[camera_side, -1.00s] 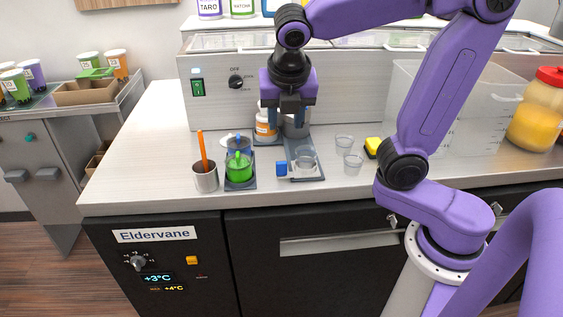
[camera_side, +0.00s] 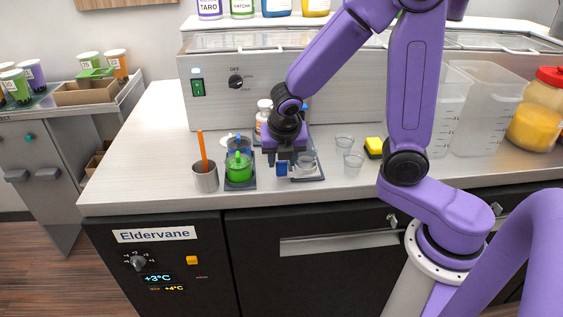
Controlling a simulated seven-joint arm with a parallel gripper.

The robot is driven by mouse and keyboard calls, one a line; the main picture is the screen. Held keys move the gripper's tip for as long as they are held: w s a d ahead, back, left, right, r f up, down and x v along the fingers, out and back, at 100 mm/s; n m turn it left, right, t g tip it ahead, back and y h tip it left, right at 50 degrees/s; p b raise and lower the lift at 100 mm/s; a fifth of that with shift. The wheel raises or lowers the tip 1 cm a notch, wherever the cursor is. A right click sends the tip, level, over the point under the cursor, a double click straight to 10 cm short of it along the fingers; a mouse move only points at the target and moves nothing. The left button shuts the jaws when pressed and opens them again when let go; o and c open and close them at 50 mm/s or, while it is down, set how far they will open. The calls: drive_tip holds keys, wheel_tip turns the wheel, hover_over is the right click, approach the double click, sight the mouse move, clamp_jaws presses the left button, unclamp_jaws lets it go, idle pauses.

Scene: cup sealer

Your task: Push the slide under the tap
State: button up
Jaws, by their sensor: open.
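The slide (camera_side: 314,177) is a flat grey tray on the counter with a clear cup (camera_side: 306,161) on it. A blue block (camera_side: 282,169), apparently its handle, sits at its front left. My gripper (camera_side: 283,162) is open, pointing down low just above the blue block; I cannot tell whether it touches it. The tap area behind the slide is mostly hidden by my gripper and wrist.
A steel cup with an orange stick (camera_side: 206,179) and a green pot (camera_side: 238,170) on a dark tray stand left. Two clear cups (camera_side: 345,142) (camera_side: 353,164) and a yellow sponge (camera_side: 374,146) stand right. An orange-labelled bottle (camera_side: 262,115) is behind.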

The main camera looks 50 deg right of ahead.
drive_tip(key=shift+x, duration=1.25)
clamp_jaws()
drive_tip(key=w+d, duration=0.6)
drive_tip(key=shift+w+d+r, duration=0.1)
drive_tip(key=shift+w+d, duration=0.25)
unclamp_jaws()
drive_tip(key=shift+d, duration=0.15)
